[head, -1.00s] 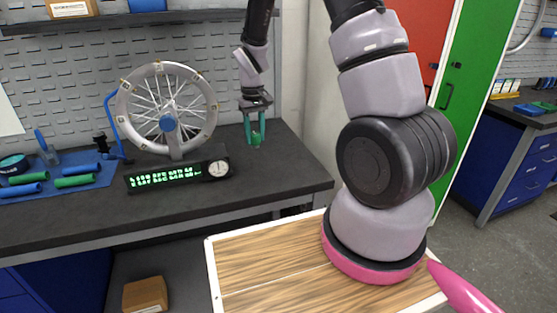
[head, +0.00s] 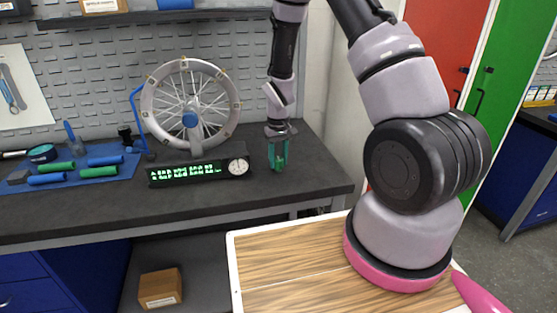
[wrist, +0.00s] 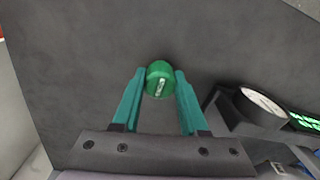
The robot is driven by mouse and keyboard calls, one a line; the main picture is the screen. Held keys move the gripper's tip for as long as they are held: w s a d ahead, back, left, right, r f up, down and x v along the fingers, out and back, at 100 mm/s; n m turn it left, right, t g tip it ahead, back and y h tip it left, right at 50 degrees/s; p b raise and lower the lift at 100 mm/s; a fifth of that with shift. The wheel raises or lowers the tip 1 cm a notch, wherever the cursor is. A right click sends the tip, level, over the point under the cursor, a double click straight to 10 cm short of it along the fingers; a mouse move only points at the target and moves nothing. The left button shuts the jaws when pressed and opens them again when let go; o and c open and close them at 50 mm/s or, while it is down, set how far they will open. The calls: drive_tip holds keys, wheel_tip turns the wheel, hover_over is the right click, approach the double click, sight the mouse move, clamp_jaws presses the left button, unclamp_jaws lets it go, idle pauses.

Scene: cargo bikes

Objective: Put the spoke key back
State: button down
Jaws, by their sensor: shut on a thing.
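My gripper (head: 279,166) points down over the right end of the dark bench. Its teal fingers are shut on a green, round-headed thing, which looks like the spoke key. In the wrist view this spoke key (wrist: 159,80) sits between the fingertips (wrist: 160,84) and has a pale mark on its top. Its lower part is hidden, and I cannot tell whether it touches the bench. The wheel (head: 190,107) stands upright in its stand, left of my gripper. The display box (head: 198,173) with green lettering and a round dial (head: 238,166) lies in front of the wheel.
A blue mat (head: 125,170) on the bench's left holds several green and blue cylinders and a tape roll (head: 42,153). The bench top (head: 310,178) around my gripper is bare. A cardboard box (head: 160,288) sits below. Red and green doors stand right.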

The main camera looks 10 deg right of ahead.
drive_tip(key=shift+f, duration=0.1)
drive_tip(key=shift+c, duration=2.2)
unclamp_jaws()
wheel_tip(320, 180, up, 13)
wheel_tip(320, 180, up, 9)
drive_tip(key=m+t, duration=0.1)
hover_over(279, 158)
drive_tip(key=s+d, duration=0.1)
drive_tip(key=s, duration=0.1)
drive_tip(key=s+d+r+m+t+y, duration=0.1)
drive_tip(key=s+d+r+m+t, duration=0.1)
drive_tip(key=s+r, duration=0.8)
drive_tip(key=s+d+r+m+t+y, duration=0.1)
drive_tip(key=s+d+r+m+t, duration=0.1)
drive_tip(key=s+r, duration=0.7)
drive_tip(key=shift+s+d+r+m+t, duration=0.2)
drive_tip(key=shift+s+r+m+t, duration=0.2)
drive_tip(key=shift+s+m+t, duration=0.5)
